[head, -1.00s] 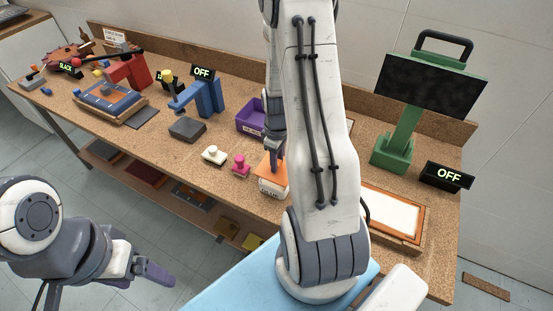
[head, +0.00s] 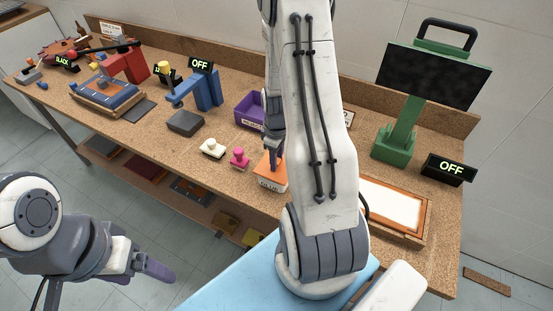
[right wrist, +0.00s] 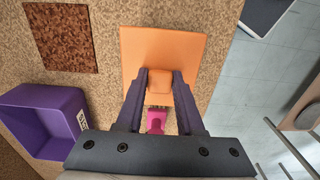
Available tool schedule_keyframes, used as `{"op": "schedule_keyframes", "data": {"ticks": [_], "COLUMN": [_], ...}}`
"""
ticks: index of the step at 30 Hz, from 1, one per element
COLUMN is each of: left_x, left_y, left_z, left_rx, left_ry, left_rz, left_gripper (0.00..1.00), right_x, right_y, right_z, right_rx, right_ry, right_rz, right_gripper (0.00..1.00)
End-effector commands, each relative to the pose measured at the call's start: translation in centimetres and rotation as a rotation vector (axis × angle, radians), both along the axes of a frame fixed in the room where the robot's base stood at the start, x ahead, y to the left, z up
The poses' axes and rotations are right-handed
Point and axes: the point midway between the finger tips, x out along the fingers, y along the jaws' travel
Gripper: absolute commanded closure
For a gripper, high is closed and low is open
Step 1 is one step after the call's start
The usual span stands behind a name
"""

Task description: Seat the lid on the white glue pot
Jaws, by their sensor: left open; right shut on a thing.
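The orange lid (right wrist: 160,48) is a square plate with a knob (right wrist: 159,84). My right gripper (right wrist: 160,80) is shut on the knob, seen from above in the right wrist view. In the head view the lid (head: 269,164) is at the white glue pot (head: 270,184) near the bench's front edge. Little of the pot shows below the lid, and I cannot tell whether the lid sits fully flat. My right arm hides part of this area. My left gripper (head: 152,271) is open and empty, off the bench at the lower left.
A pink knobbed piece (head: 239,158) and a white knobbed piece (head: 212,148) stand left of the pot. A purple bin (head: 247,111) is behind. A framed white screen (head: 392,207) lies to the right. A green stand (head: 399,141) rises behind it.

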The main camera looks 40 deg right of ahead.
Motion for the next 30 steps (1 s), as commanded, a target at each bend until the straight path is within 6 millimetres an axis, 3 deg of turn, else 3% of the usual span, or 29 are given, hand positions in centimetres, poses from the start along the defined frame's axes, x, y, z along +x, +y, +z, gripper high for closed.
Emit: {"op": "schedule_keyframes", "data": {"ticks": [30], "left_x": [0.0], "left_y": [0.0], "left_z": [-0.8], "left_rx": [0.0], "left_ry": [0.0], "left_rz": [0.0], "left_gripper": [0.18], "right_x": [0.0], "right_y": [0.0], "right_z": [-1.3], "right_rx": [0.0], "right_ry": [0.0], "right_rz": [0.0], "right_gripper": [1.0]}}
